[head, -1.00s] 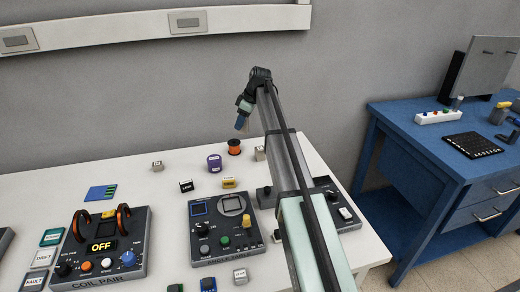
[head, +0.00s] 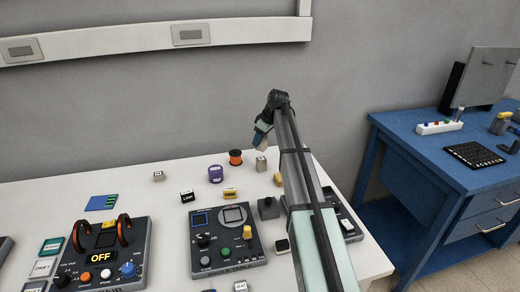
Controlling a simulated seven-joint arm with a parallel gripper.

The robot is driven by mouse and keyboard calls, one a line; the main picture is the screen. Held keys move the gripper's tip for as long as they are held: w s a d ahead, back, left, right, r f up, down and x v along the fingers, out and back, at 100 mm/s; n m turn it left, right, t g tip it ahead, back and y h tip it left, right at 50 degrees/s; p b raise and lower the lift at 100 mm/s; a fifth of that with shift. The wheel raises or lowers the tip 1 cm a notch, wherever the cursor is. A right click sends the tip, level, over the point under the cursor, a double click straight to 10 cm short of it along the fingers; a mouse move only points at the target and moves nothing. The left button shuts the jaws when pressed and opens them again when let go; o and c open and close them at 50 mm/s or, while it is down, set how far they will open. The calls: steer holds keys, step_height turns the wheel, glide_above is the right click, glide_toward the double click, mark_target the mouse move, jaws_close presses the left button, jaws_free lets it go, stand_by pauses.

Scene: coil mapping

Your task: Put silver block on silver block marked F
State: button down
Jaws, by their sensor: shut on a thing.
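My gripper (head: 262,140) is in the air over the back of the white table, pointing down. It is shut on a small pale block, likely the silver block; the fingers and arm hide most of it. A silver block (head: 261,165) stands on the table just below my gripper, apart from it. Another silver block (head: 158,176) stands at the back left, and one (head: 240,286) is at the front edge of the picture. Their marks are too small to read, so I cannot tell which is F.
An orange-black spool (head: 235,157), a purple cylinder (head: 215,174), a yellow block (head: 230,193) and a black block (head: 187,196) stand nearby. A control panel (head: 222,258) and the coil pair device (head: 75,272) are in front.

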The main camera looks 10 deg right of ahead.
mark_target(260, 147)
steer(key=shift+f, duration=2.2)
steer(key=shift+f, duration=0.15)
steer(key=c, duration=0.6)
jaws_free()
steer(key=shift+c, duration=0.2)
steer(key=v, duration=1.2)
